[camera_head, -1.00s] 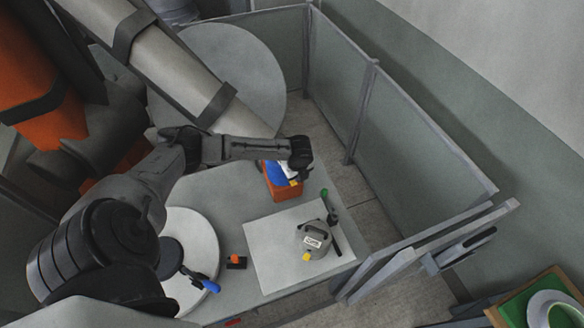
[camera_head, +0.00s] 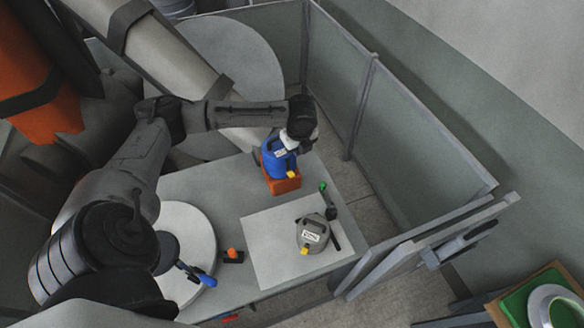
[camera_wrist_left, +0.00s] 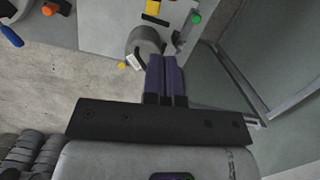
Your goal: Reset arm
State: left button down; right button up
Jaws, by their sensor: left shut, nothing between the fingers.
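My left arm reaches across the table from the left in the head view, its wrist end above the blue jug (camera_head: 275,162). In the left wrist view my left gripper (camera_wrist_left: 166,62) has its two dark purple fingers side by side, shut with nothing between them. The fingers overlap the grey canister (camera_wrist_left: 147,38) in that view, and I cannot tell the height gap. In the head view the grey canister (camera_head: 314,234) stands upright on a pale sheet (camera_head: 265,250), apart from the arm. My right gripper is not in view.
The blue jug stands on an orange-red box (camera_head: 283,184). A green-tipped tool (camera_head: 328,197) lies by the canister. A small orange-topped item (camera_head: 233,255) and a blue-handled tool (camera_head: 198,277) lie to the left. Grey partition panels (camera_head: 420,160) stand along the right.

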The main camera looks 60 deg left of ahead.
pick_arm(q)
jog(key=shift+r, duration=0.45)
jog(key=shift+a, duration=0.1)
dwell(0.4)
